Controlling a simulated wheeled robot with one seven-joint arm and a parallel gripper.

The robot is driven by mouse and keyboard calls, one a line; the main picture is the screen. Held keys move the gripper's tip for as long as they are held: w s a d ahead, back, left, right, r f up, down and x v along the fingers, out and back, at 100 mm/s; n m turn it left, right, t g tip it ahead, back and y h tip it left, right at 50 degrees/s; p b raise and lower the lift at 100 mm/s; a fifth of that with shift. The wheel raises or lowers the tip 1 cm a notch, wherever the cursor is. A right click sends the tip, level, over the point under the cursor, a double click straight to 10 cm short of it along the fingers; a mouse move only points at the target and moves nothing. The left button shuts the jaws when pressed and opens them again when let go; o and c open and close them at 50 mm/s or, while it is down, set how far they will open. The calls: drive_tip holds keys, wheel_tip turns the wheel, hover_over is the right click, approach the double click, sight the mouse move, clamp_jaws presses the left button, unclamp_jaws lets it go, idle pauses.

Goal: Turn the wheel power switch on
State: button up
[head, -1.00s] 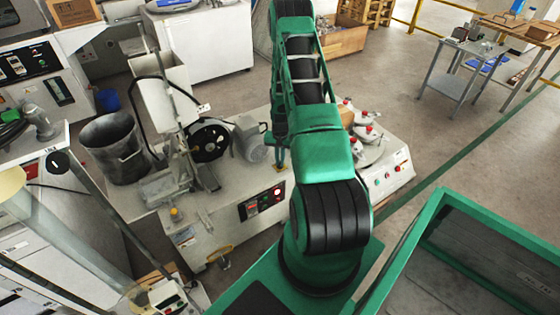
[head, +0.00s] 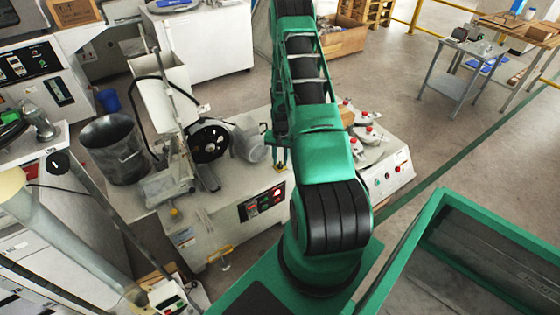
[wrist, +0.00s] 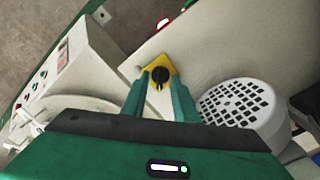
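The wheel power switch appears as a black rotary knob (wrist: 158,80) on a yellow plate (wrist: 172,68), on the pale machine top in the wrist view. My gripper (wrist: 161,80) points down at it, with one green finger on each side of the knob. The fingers are apart, with a gap showing between them. I cannot tell whether they touch the knob. In the head view my arm and gripper cover most of this spot, so the knob's position is not clear there.
A grey motor with a perforated cover (wrist: 240,105) stands close to the right of my gripper. A control panel (head: 262,204) with a lit red lamp is on the machine's front. A polishing unit (head: 378,160) stands to the right. A dark bucket (head: 112,150) is on the left.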

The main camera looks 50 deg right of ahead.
wheel_tip(320, 180, up, 10)
drive_tip(key=shift+r, duration=0.2)
idle(0.7)
